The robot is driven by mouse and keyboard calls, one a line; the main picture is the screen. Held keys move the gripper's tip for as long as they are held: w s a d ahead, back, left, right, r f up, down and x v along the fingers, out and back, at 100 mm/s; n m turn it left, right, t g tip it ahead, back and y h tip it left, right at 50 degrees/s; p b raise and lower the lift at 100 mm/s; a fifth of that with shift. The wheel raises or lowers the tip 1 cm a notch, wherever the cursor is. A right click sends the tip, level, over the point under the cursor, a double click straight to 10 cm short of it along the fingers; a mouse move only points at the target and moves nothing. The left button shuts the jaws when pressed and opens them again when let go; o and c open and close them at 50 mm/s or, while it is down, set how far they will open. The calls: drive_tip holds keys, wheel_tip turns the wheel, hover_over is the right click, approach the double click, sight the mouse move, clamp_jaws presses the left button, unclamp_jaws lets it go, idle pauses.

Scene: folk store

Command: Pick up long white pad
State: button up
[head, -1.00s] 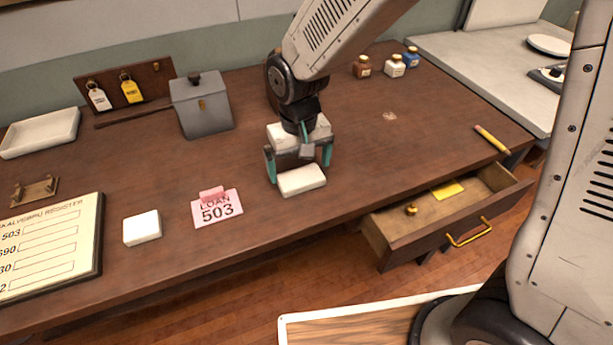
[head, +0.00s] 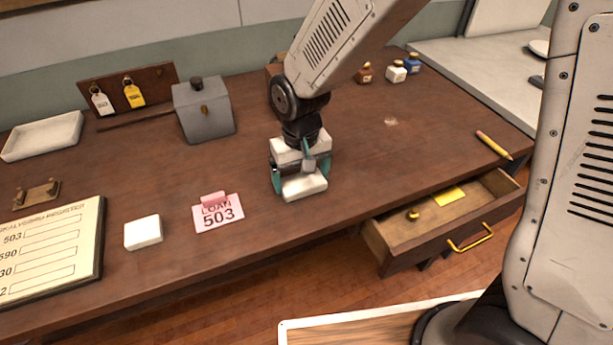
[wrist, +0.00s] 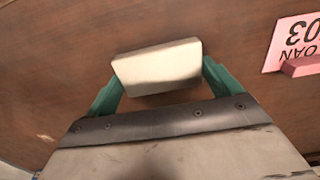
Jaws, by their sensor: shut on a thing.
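The long white pad (head: 304,187) is at the middle of the brown desk, right of the pink LOAN 503 card. My gripper (head: 303,184) is over it, pointing down, with its teal fingers at the pad's two ends. In the wrist view the pad (wrist: 158,68) lies between the teal fingertips (wrist: 158,78), which are shut on its ends. I cannot tell whether the pad is clear of the desk. A shorter white pad (head: 143,232) lies apart to the left.
An open drawer (head: 400,243) juts from the desk front at right. A grey box (head: 203,111) stands behind left, and a register board (head: 60,250) lies far left.

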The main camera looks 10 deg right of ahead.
wheel_tip(320, 180, up, 28)
idle(0.3)
